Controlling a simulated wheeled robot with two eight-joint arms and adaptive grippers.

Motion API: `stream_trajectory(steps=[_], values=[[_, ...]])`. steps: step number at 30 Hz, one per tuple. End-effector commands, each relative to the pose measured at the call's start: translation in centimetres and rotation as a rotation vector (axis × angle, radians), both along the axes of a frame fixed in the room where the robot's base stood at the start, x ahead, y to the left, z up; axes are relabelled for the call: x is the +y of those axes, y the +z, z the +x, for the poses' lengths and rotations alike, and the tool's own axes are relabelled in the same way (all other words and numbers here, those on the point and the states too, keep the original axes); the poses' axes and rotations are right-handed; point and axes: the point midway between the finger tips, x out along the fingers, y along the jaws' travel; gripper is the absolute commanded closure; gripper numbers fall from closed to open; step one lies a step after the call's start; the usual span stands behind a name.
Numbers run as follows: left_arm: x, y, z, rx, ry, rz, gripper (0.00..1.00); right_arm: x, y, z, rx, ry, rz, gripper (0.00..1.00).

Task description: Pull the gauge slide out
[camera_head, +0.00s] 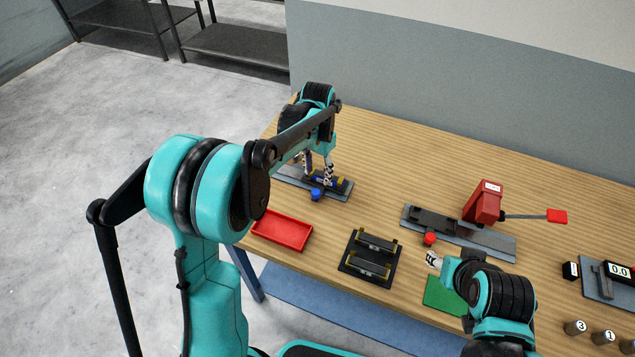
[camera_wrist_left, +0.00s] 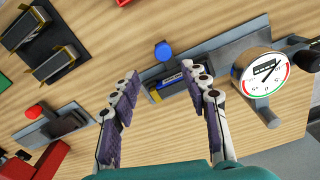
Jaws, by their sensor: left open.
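In the left wrist view, a round white dial gauge (camera_wrist_left: 266,75) with a black needle stands at the right on a grey base plate (camera_wrist_left: 213,47). A dark block with a blue-and-yellow part (camera_wrist_left: 172,84) sits on this plate, beside a blue knob (camera_wrist_left: 163,51). I cannot tell for sure which part is the gauge slide. My left gripper (camera_wrist_left: 160,74) is open above the block, its fingers on either side of it; nothing is between them in its grip. In the head view, the left gripper (camera_head: 318,168) reaches down over the same plate (camera_head: 338,193). My right gripper (camera_head: 434,261) is partly seen.
A red tray (camera_head: 283,231) and a black rack (camera_head: 371,257) stand at the table's front. A second grey fixture (camera_head: 480,237) has a red knob (camera_head: 429,239) and a red lever (camera_head: 557,216). A green pad (camera_head: 443,296) lies near my right arm. The wooden table's back is clear.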

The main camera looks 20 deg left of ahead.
Motion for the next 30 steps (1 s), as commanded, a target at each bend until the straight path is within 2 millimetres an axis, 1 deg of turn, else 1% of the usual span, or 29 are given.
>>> stream_trajectory(steps=[1,3,8,24,27,29,30], values=[[0.0,0.9,0.0,0.0,0.0,0.0,0.54,0.0,0.0,0.0,0.0,0.0,0.0,0.54],[0.0,1.9,0.0,0.0,0.0,0.0,0.54,0.0,0.0,0.0,0.0,0.0,0.0,0.54],[-0.1,3.1,0.0,0.0,-0.001,0.0,0.54,0.0,0.0,0.0,0.0,0.0,0.0,0.54],[-0.1,3.3,-0.1,-0.002,0.0,-0.001,0.54,0.0,0.0,0.0,0.0,0.0,0.0,0.54],[0.0,3.8,-0.8,-0.018,0.012,-0.001,0.54,0.0,-0.2,0.0,0.0,0.0,0.0,0.54],[0.1,4.4,-1.7,-0.043,0.026,-0.002,0.54,0.0,-0.4,0.0,0.0,0.0,0.0,0.54],[0.2,4.9,-2.5,-0.064,0.041,-0.003,0.54,0.0,-0.6,0.0,0.0,0.0,0.0,0.54]])
